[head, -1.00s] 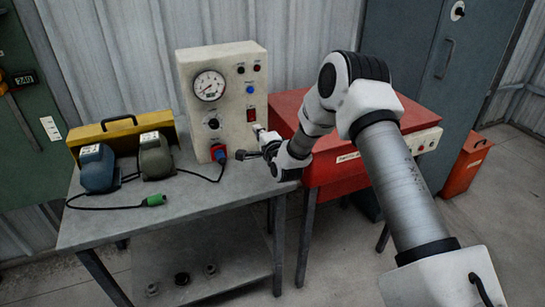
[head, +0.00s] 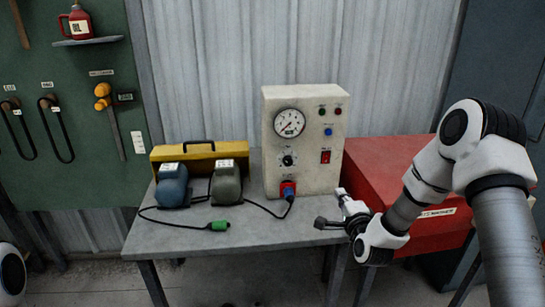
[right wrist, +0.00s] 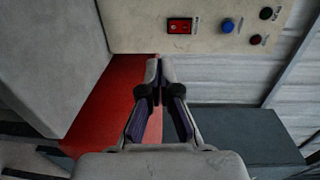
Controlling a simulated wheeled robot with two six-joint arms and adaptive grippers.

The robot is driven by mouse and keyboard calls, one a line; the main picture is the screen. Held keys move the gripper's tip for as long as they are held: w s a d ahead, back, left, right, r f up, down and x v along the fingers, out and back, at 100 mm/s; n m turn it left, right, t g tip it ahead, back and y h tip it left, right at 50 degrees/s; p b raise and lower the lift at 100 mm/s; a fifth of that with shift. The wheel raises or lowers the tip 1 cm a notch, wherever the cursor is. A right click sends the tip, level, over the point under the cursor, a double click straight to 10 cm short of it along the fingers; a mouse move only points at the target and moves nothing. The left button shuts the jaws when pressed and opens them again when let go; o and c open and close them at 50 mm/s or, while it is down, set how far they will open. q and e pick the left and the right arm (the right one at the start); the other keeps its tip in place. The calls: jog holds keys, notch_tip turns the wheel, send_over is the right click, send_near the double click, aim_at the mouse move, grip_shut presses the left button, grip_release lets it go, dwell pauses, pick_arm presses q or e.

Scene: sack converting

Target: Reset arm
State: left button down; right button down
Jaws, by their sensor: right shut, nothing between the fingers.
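My right arm comes in from the right in the head view. Its gripper (head: 322,223) is at the right end of the grey bench, in front of and below the cream control box (head: 303,150). In the right wrist view the two fingertips (right wrist: 160,68) are together with nothing between them. The lower edge of the control box, with its red switch (right wrist: 180,26), is beyond the fingertips. My left gripper is not in view; a rounded white and black part at the lower left edge looks like my left arm.
The grey bench (head: 185,240) holds a blue unit (head: 172,187), a grey-green unit (head: 226,185), a yellow case (head: 200,150) and a cable with a green connector (head: 218,226). A blue plug (head: 288,190) is at the box front. A red cabinet (head: 385,165) stands close beside my right arm.

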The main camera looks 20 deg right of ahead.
jog(key=s+a+f+n+g, duration=0.1)
jog(key=a+f, duration=0.1)
jog(key=f, duration=0.1)
jog(key=s+a+f+n+g+y, duration=0.1)
jog(key=s+a+f+n, duration=0.1)
jog(key=f, duration=0.1)
jog(key=s+a+f+n+g+y, duration=0.1)
jog(key=a+f+n, duration=0.1)
jog(key=f, duration=0.2)
jog(key=shift+s, duration=0.15)
jog(key=s+a+f+n+g+y, duration=0.2)
jog(key=s+a+f+n+g, duration=0.35)
jog(key=s+f, duration=0.45)
jog(key=s+a+f+n+g, duration=0.1)
jog(key=s+f+n+g, duration=0.1)
jog(key=s, duration=0.5)
jog(key=s+a+f+n+g+p, duration=0.1)
jog(key=s+a+f+n+g, duration=0.1)
jog(key=s, duration=0.6)
jog(key=s+a+f+n+g, duration=0.2)
jog(key=s+f+n+g, duration=0.1)
jog(key=s+n, duration=0.3)
jog(key=shift+s+a+f+g, duration=0.3)
jog(key=shift+s+g, duration=0.35)
jog(key=shift+s, duration=0.4)
jog(key=shift+w, duration=0.1)
